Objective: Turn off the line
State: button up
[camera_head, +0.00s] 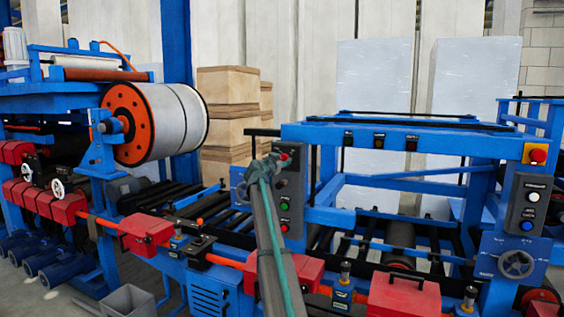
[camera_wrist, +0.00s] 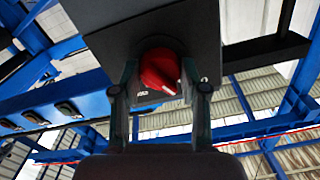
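A red rotary knob (camera_wrist: 160,71) sits on a dark control box (camera_wrist: 105,38) in the wrist view, its pointer grip tilted. In the head view the red knob (camera_head: 284,155) is at the top of the grey control box (camera_head: 291,182), with green and red buttons below it. My gripper (camera_head: 268,164) is at the knob's left in that picture. In the wrist view my gripper (camera_wrist: 163,88) has its two fingers apart, one on either side of the knob. A small gap shows at the right finger; contact on the left is unclear.
A second panel (camera_head: 529,204) at the right carries white and blue buttons, with a red emergency button (camera_head: 538,155) on a yellow box above. Blue machine frame (camera_head: 385,135) surrounds the control box. A large roll (camera_head: 165,122) stands left, with wooden crates (camera_head: 228,86) behind.

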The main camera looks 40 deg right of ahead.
jog(key=c, duration=0.3)
jog(key=n+b, duration=0.1)
jog(key=b, duration=0.1)
jog(key=shift+f+b, duration=0.3)
jog(key=n+b, duration=0.1)
jog(key=b, duration=0.2)
jog(key=shift+r+n, duration=0.1)
jog(key=shift+n, duration=0.2)
jog(key=shift+r+n, duration=0.2)
jog(key=shift+n, duration=0.2)
jog(key=o, duration=1.1)
jog(key=shift+s+a, duration=0.1)
jog(key=v, duration=1.2)
